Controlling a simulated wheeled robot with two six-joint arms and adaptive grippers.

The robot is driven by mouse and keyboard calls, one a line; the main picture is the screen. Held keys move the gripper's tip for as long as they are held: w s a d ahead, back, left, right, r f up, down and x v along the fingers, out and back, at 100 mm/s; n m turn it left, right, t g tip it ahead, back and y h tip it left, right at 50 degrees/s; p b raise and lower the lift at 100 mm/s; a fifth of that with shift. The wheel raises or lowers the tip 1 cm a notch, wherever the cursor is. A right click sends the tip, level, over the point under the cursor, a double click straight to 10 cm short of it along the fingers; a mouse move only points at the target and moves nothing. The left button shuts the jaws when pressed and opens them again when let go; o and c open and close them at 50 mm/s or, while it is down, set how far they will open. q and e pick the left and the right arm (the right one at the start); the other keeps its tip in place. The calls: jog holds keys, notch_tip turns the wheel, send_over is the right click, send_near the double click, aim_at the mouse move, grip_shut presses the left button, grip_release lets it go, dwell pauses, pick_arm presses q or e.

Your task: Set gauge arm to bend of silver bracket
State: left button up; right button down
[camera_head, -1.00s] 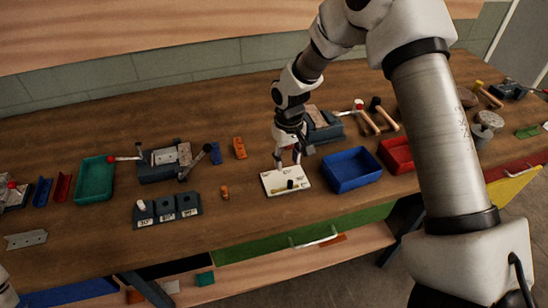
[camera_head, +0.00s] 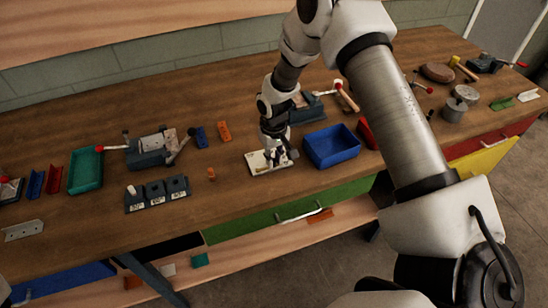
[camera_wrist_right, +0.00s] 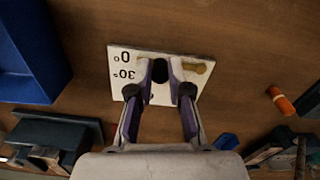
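The gauge is a white plate (camera_head: 256,167) on the bench, with degree marks that also show in the right wrist view (camera_wrist_right: 124,60). A brass-coloured arm end (camera_wrist_right: 198,67) and a black knob (camera_wrist_right: 160,70) show on it. My right gripper (camera_wrist_right: 161,68) is down over the plate, one finger on each side of the knob. I cannot tell whether the fingers press on it. A flat silver-grey piece with holes (camera_head: 25,231) lies at the front left; it may be the silver bracket, but its bend is not clear. My left gripper is out of view.
A blue bin (camera_head: 332,147) stands just right of the gauge. A block with angle labels (camera_head: 157,195), a small orange piece (camera_head: 211,174) and a clamp fixture (camera_head: 150,150) are to the left. A green tray (camera_head: 86,170) is further left. The bench front near the gauge is clear.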

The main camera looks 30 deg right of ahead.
jog(key=shift+f, duration=0.15)
jog(key=shift+w, duration=0.1)
jog(key=shift+w+d+f+n+b, duration=0.1)
jog(key=shift+w+n+b, duration=0.15)
jog(key=shift+n, duration=0.45)
jog(key=shift+w+n+b, duration=0.25)
jog(key=shift+n, duration=0.45)
jog(key=shift+w+n+b, duration=0.25)
jog(key=shift+w+n, duration=0.05)
jog(key=shift+n, duration=0.45)
jog(key=shift+w+n+b, duration=0.2)
jog(key=shift+w+n, duration=0.05)
jog(key=shift+n, duration=0.5)
jog(key=c, duration=1.1)
grip_release()
jog(key=shift+f, duration=0.1)
jog(key=shift+w+a, duration=0.2)
jog(key=shift+w, duration=0.1)
notch_tip(320, 180, up, 12)
